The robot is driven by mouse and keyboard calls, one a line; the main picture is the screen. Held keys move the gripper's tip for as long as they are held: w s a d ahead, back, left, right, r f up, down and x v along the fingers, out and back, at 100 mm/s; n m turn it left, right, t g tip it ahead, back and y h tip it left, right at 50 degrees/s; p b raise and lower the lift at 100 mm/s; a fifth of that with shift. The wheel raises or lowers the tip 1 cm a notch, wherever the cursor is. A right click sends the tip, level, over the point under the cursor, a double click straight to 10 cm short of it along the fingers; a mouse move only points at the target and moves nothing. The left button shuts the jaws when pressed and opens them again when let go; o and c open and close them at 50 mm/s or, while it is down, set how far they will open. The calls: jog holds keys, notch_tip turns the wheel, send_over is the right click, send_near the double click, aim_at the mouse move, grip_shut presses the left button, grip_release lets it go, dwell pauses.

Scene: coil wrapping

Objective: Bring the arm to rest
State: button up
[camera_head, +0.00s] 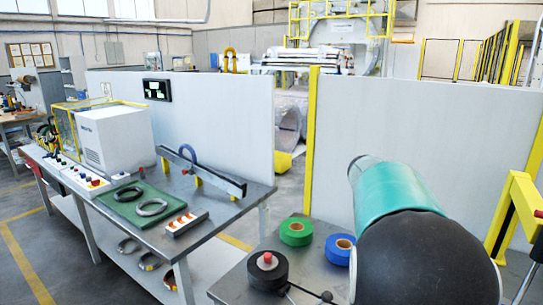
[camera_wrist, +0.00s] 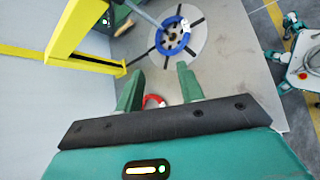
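My gripper (camera_wrist: 158,78) shows in the wrist view with its two green fingers spread apart and nothing held between them. Past the fingers lies a red and white ring (camera_wrist: 153,101), partly cut off by my gripper body. Farther off, a blue ring (camera_wrist: 172,36) sits on a round pale plate (camera_wrist: 192,56) with dark radial bars. In the head view, my teal and black arm fills the lower right, and my gripper cannot be made out there.
In the head view, green tape (camera_head: 296,232), blue tape (camera_head: 338,249) and a black roll (camera_head: 267,271) sit on a table beside my arm. A yellow frame (camera_head: 522,190) stands close at the right; it shows in the wrist view too (camera_wrist: 75,30). A grey workbench (camera_head: 160,222) stands left.

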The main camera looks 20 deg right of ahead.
jog(key=a+f+m+t+y, duration=0.1)
jog(key=a+t, duration=0.3)
jog(key=a, duration=1)
jog(key=s+a+f+m+t+y, duration=0.1)
jog(key=a+f+t+y, duration=0.2)
jog(key=a, duration=1.1)
jog(key=s+a+f+m+t+y, duration=0.1)
jog(key=a+t+y, duration=0.3)
jog(key=a, duration=1)
jog(key=shift+s+f+t, duration=0.15)
jog(key=shift+f+t, duration=0.45)
jog(key=shift+f, duration=0.3)
jog(key=shift+d, duration=0.2)
